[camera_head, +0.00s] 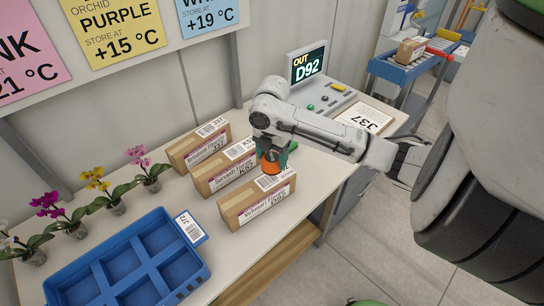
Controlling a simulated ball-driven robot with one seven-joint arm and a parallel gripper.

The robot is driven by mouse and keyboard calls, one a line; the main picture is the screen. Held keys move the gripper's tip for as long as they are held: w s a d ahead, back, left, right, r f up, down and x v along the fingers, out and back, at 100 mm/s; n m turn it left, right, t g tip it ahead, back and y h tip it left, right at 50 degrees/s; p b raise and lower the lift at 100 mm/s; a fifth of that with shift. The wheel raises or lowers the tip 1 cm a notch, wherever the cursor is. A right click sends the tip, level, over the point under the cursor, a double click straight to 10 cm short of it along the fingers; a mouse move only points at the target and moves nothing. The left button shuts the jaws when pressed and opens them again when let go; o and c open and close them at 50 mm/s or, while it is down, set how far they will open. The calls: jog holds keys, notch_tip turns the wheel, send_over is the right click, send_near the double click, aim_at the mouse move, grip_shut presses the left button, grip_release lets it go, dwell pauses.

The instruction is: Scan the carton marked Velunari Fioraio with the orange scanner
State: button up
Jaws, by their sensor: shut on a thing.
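Three brown cartons with white labels stand in a row on the bench. The front carton (232,219) has a label that seems to begin "Velunari"; the rest is too small to read surely. The middle carton (203,186) and the back carton (180,156) carry similar labels with barcodes on top. My gripper (274,152) points down and is shut on the orange scanner (272,164). The scanner is over the right end of the cartons, close to the front carton's top barcode label (272,181). I cannot tell whether it touches a carton. The scanner's lower face is hidden.
A blue divided crate (107,254) is at the front left, with potted orchids (113,203) behind it. A blue conveyor (398,72) holds another carton.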

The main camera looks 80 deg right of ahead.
notch_tip(320, 180, up, 4)
jog(key=shift+r+p, duration=0.2)
jog(key=shift+p, duration=1.05)
jog(key=shift+r, duration=2.3)
jog(key=shift+b, duration=0.3)
